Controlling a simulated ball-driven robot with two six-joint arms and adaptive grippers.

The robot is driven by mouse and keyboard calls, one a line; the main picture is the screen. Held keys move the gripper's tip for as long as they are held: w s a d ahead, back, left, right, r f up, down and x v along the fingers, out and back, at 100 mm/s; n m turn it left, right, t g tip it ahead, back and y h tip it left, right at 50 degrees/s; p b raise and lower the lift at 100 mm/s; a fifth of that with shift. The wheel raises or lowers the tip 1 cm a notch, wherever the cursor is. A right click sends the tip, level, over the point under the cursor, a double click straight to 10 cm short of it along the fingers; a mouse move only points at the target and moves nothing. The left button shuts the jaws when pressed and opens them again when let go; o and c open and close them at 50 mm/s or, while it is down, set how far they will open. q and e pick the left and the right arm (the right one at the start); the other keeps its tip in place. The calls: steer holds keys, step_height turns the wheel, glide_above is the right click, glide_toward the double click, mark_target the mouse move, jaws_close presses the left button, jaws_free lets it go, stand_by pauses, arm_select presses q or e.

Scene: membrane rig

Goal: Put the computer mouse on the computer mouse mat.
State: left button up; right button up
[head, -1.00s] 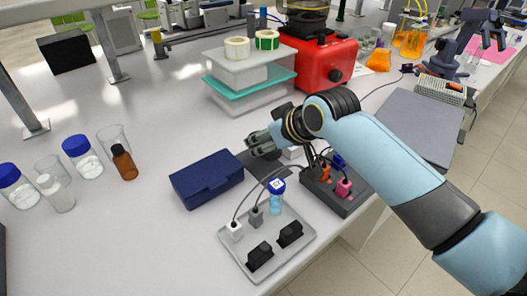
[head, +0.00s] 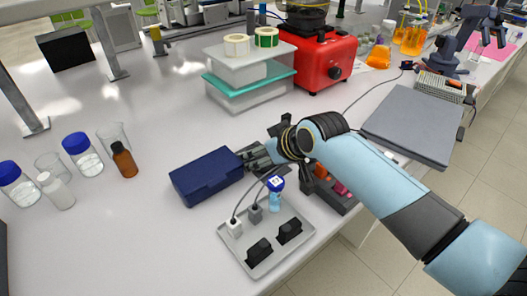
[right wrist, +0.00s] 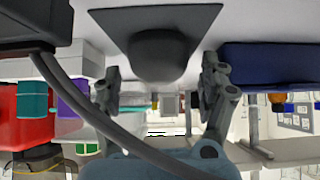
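The computer mouse (right wrist: 160,58) is a dark rounded lump in the right wrist view, which shows the bench upside down. It appears to rest against the dark flat computer mouse mat (right wrist: 125,19); I cannot tell for certain that they touch. My right gripper (right wrist: 160,75) is open, with one finger on each side of the mouse and a gap at each side. In the head view my right gripper (head: 249,158) is low over the bench beside the navy box, and hides the mouse and most of the mat. My left gripper is out of view.
The navy box (head: 206,177) is close on the left of the gripper. A grey tray with plugs and switches (head: 268,238) is in front, and a dark socket block (head: 335,195) sits under my right arm. Stacked containers (head: 248,80) and a red machine (head: 318,65) stand behind.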

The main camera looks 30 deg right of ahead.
steer(key=v, duration=1.2)
steer(key=shift+r, duration=0.1)
